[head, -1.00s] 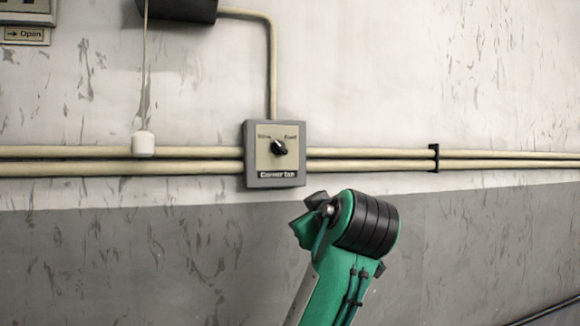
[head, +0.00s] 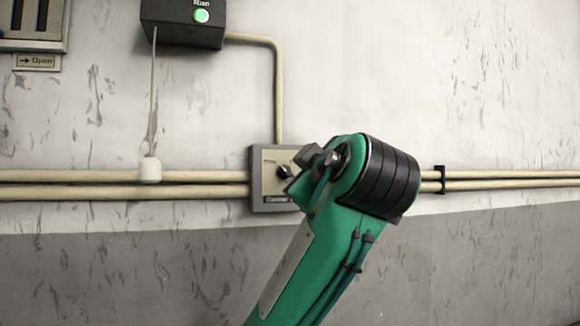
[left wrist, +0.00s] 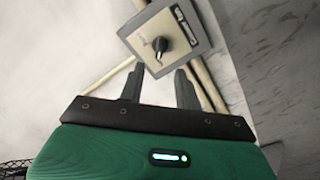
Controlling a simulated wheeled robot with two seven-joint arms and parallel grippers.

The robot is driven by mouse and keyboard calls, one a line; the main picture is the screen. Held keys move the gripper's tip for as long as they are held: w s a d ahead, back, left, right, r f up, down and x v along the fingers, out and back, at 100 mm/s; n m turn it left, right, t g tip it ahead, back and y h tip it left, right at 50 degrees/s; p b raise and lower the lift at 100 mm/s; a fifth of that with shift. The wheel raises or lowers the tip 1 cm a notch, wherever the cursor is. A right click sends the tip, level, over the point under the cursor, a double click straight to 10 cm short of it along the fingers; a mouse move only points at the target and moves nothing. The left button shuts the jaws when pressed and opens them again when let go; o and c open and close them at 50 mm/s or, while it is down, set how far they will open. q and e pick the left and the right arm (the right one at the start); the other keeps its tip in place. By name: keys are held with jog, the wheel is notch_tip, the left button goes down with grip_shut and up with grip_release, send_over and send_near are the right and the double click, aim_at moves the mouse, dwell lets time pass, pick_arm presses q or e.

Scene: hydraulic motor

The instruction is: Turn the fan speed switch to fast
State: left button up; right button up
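The fan speed switch is a grey wall box (head: 256,196) with a cream face and a black knob (head: 284,171). In the head view my green arm covers its right part, including the right-hand label; I cannot clearly tell the knob's setting. In the left wrist view the box (left wrist: 188,52) is tilted, and its knob (left wrist: 161,45) shows just beyond the fingertips. My left gripper (left wrist: 160,68) is open and empty, its two dark fingers apart and roughly lined up with the knob. My right gripper is not in view.
Two cream pipes (head: 90,184) run along the wall behind the box. A white pull handle (head: 149,170) hangs on a cord to its left. A black box (head: 180,32) with a lit green button (head: 201,16) is above. The wall at upper right is clear.

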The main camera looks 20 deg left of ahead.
aim_at(288, 174)
pick_arm(q)
jog(key=p+x, duration=0.3)
jog(key=x, duration=0.5)
jog(key=shift+a+p, duration=0.1)
jog(key=shift+p, duration=0.3)
jog(key=shift+w+a, duration=0.15)
jog(key=shift+w, duration=0.15)
jog(key=shift+f, duration=0.1)
grip_shut()
